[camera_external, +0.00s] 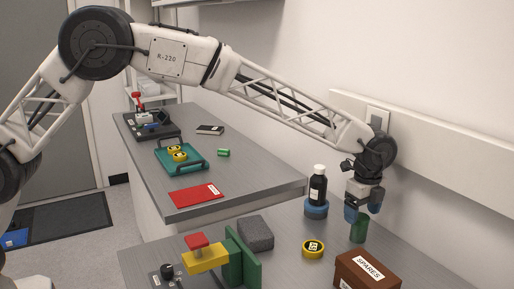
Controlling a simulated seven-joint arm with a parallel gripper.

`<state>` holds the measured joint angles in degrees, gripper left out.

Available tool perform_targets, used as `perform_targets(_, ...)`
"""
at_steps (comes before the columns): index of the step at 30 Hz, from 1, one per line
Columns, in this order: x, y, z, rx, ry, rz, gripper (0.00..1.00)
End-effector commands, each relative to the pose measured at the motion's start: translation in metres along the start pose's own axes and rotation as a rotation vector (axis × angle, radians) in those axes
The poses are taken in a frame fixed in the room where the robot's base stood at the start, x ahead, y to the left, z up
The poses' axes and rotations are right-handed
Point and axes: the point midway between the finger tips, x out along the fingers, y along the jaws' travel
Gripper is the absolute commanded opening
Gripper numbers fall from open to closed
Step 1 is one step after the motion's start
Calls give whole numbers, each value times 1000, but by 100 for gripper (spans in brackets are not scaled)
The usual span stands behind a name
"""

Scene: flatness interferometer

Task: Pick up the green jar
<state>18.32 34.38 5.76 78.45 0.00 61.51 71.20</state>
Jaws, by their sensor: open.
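The green jar (358,230) stands upright on the near grey bench at the right, between the yellow round item and the wall. My gripper (362,213) is directly above it, pointing down, with its blue fingers open. The fingertips are at about the height of the jar's top and hide part of it. I cannot tell whether they touch the jar or straddle its rim.
A brown SPARES box (367,272) stands just in front of the jar. A dark bottle (318,190) on a blue base and a yellow round item (313,249) are to the left. A grey block (256,233) and green bracket (242,258) stand further left.

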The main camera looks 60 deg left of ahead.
Motion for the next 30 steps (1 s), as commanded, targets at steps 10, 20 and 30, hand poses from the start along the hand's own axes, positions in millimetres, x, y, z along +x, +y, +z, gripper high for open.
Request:
perform_targets(10, 3, 0, 0, 0, 1, -2, 79)
perform_targets(20, 23, -2, 1, 0, 0, 1, 79)
perform_targets(30, 54, -2, 2, 0, 0, -1, 79)
